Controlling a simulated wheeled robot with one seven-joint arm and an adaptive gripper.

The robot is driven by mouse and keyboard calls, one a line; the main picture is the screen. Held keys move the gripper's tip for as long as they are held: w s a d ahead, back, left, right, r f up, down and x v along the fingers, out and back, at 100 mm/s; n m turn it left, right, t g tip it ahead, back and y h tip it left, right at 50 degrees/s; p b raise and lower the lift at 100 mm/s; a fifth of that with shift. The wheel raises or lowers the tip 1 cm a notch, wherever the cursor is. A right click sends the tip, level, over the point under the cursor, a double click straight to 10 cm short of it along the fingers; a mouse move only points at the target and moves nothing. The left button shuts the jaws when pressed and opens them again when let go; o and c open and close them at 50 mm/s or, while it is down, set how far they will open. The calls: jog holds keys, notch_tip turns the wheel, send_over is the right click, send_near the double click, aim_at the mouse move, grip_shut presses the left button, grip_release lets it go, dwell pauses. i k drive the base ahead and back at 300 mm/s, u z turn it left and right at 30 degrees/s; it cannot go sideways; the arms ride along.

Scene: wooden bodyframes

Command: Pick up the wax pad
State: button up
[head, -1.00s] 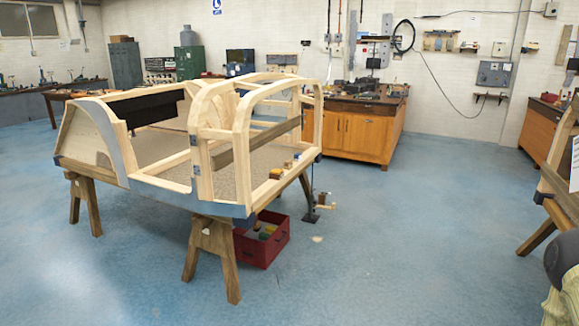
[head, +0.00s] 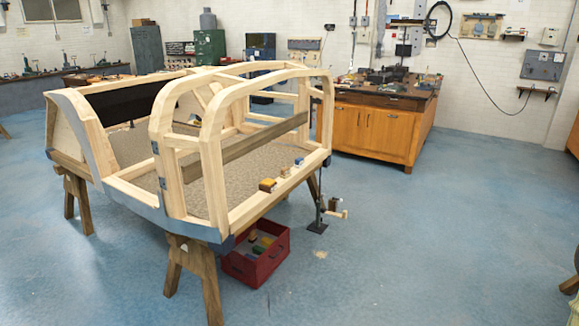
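I cannot tell for sure which thing is the wax pad. Several small items sit in a row on the right sill of the wooden bodyframe (head: 190,172). They are a yellow-brown block (head: 267,185), a smaller yellowish piece (head: 285,171) and a small blue-and-white piece (head: 299,163). A small pale flat patch (head: 320,254) also shows on the floor, right of the red crate. All are too small to make out well. My gripper is not in view.
The frame rests on wooden trestles (head: 193,275). A red crate (head: 276,262) with coloured items stands on the floor below it. A dark metal stand (head: 318,226) is beside the frame. A wooden workbench (head: 372,132) stands behind. Blue floor is open at right.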

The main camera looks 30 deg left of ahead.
aim_at(285, 172)
jog(key=u, duration=0.4)
jog(key=i, duration=1.65)
jog(key=u, duration=0.55)
